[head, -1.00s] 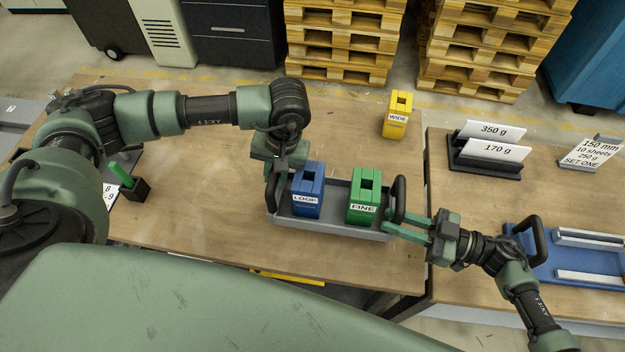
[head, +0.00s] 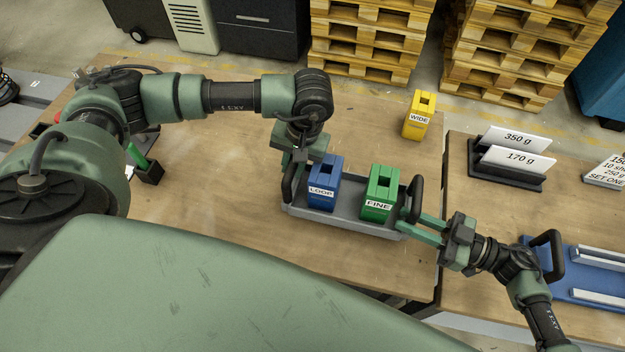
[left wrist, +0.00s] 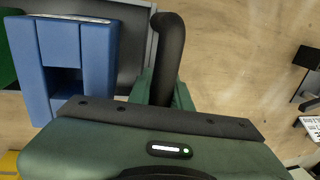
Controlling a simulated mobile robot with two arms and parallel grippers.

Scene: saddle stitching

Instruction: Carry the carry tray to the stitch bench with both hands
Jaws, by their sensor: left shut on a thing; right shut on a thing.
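The grey carry tray (head: 345,222) is in the middle of the head view, over the wooden table. It holds a blue box marked LOOP (head: 322,190) and a green box marked FINE (head: 380,192), both upright. My left gripper (head: 290,178) is shut on the tray's left black handle; its fingers are mostly hidden under the wrist in the head view. The left wrist view shows the dark handle (left wrist: 168,55) between the green fingers, beside the blue box (left wrist: 65,60). My right gripper (head: 418,222) is shut on the right handle (head: 415,195).
A yellow box marked WIDE (head: 420,115) stands at the table's back right. Across a narrow gap, the right bench holds a card rack marked 350 g and 170 g (head: 508,160) and a blue tray (head: 590,285) with a black handle. The left of the wooden table (head: 215,210) is mostly clear.

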